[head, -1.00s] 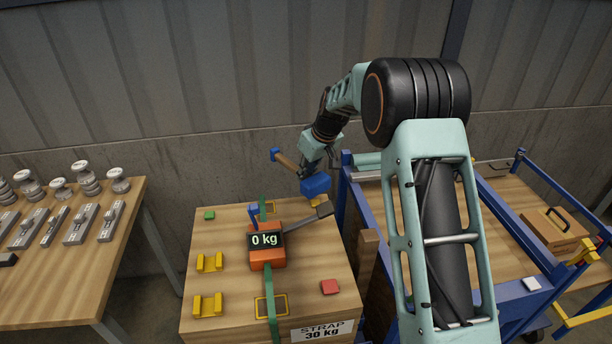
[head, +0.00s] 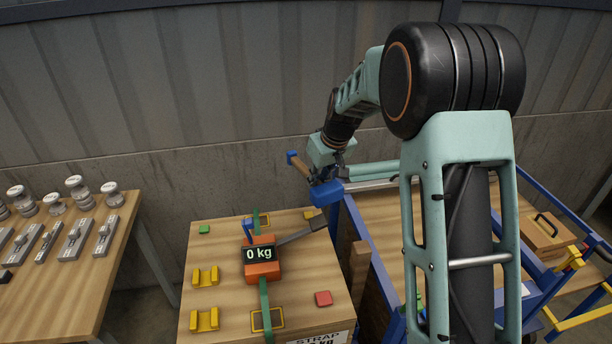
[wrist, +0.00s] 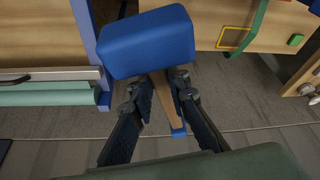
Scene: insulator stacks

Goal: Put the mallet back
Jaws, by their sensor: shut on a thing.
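The mallet has a blue block head (head: 326,193) and a wooden handle (head: 300,167) with a blue end cap. My gripper (head: 322,174) is shut on the handle and holds the mallet in the air, above the gap between the wooden crate and the blue cart frame. In the wrist view, the mallet head (wrist: 148,42) lies just beyond the fingertips of my gripper (wrist: 156,88). The handle (wrist: 164,98) runs between the two fingers. The mallet's storage place cannot be made out for certain.
The wooden crate (head: 222,235) bears an orange tensioner (head: 262,270) reading 0 kg, a green strap, yellow brackets (head: 205,276) and a red block (head: 323,298). The blue-framed cart (head: 372,235) stands right, with a wooden box (head: 548,228). A table (head: 75,275) with insulators stands left.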

